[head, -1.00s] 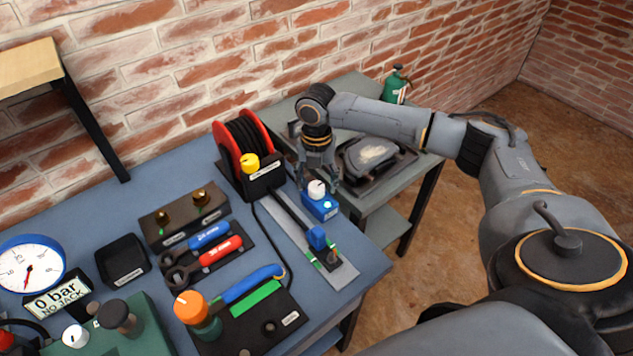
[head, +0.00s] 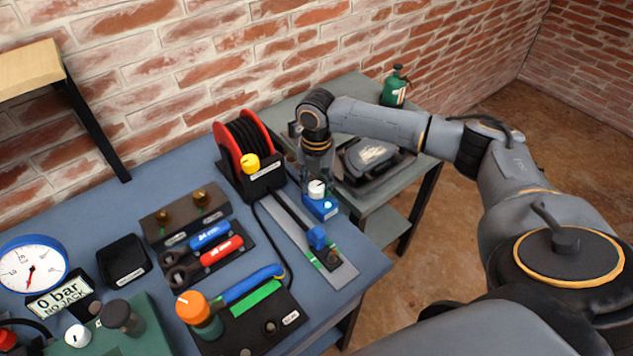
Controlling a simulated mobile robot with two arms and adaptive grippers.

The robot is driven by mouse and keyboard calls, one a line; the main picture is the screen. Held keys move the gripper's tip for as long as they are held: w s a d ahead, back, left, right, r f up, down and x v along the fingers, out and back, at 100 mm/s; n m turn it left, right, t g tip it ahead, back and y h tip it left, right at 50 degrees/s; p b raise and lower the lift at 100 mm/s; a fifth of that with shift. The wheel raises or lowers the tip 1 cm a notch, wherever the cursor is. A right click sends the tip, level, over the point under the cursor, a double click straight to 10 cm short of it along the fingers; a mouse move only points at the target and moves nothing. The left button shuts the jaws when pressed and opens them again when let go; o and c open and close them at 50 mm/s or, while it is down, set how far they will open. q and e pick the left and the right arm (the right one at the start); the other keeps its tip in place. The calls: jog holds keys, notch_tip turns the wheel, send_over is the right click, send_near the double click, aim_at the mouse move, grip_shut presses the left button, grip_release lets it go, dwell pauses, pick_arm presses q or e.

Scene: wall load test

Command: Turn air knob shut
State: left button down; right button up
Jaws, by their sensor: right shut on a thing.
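A white knob (head: 317,189) sits on top of a small blue box (head: 320,208) with a lit spot, at the right end of the blue workbench. My right gripper (head: 318,183) points down over this box, its fingers shut on the white knob. The finger tips are small and partly hidden, and the box's label is too small to read. My left gripper is not in view.
A red reel (head: 243,143) with a yellow knob (head: 250,162) stands just left of my right gripper. A grey slide rail with a blue block (head: 317,238) lies in front. A lower grey table (head: 350,90) with a black case (head: 374,156) stands behind.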

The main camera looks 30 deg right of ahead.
jog(key=m+p, duration=0.2)
jog(key=p, duration=0.1)
jog(key=m+p, duration=0.6)
jog(key=shift+r+p, duration=0.25)
jog(key=shift+p, duration=0.15)
jog(key=m+p, duration=0.4)
jog(key=m, duration=0.1)
jog(key=shift+f, duration=0.1)
jog(key=shift+f+m+p, duration=0.15)
jog(key=shift+m+p, duration=1.05)
jog(key=shift+m, duration=0.8)
jog(key=o, duration=1.2)
